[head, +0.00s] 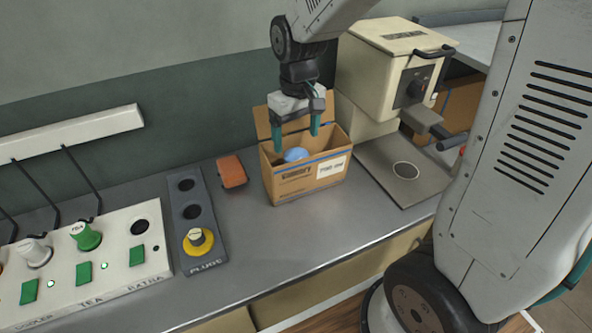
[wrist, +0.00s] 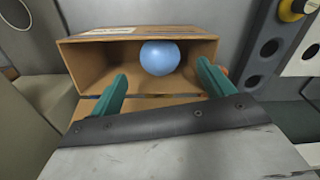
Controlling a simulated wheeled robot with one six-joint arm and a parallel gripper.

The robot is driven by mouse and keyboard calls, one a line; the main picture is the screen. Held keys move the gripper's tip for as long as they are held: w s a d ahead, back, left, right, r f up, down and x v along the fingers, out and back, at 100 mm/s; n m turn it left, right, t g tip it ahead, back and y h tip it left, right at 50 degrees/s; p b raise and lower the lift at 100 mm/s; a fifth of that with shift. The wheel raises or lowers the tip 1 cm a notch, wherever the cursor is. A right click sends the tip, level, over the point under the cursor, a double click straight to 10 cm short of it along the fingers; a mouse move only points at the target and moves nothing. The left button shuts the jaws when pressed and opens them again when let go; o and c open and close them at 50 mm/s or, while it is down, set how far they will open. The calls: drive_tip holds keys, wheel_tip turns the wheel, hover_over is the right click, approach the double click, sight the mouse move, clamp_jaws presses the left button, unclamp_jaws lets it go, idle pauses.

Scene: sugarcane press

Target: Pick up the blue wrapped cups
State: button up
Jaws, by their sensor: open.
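The blue wrapped cups show as a rounded light-blue top (head: 295,155) inside an open cardboard box (head: 305,182) on the counter. In the wrist view the blue cups (wrist: 160,57) appear as a round blue shape near one wall of the box (wrist: 87,62); their lower part is hidden. My gripper (head: 297,143) points down over the box opening, with its teal fingers apart and nothing between them. In the wrist view the fingers (wrist: 160,82) stand on either side of the blue top, a little short of it. I cannot tell how deep the fingertips reach.
A beige press machine (head: 385,75) with a plate (head: 400,172) stands right of the box. The counter (head: 285,240) in front is clear.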

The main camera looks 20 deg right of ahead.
sight(296, 151)
wheel_tip(296, 151, down, 8)
drive_tip(key=shift+r, duration=0.25)
drive_tip(key=c, duration=1.1)
drive_tip(key=shift+c, duration=0.2)
drive_tip(key=shift+w, duration=0.1)
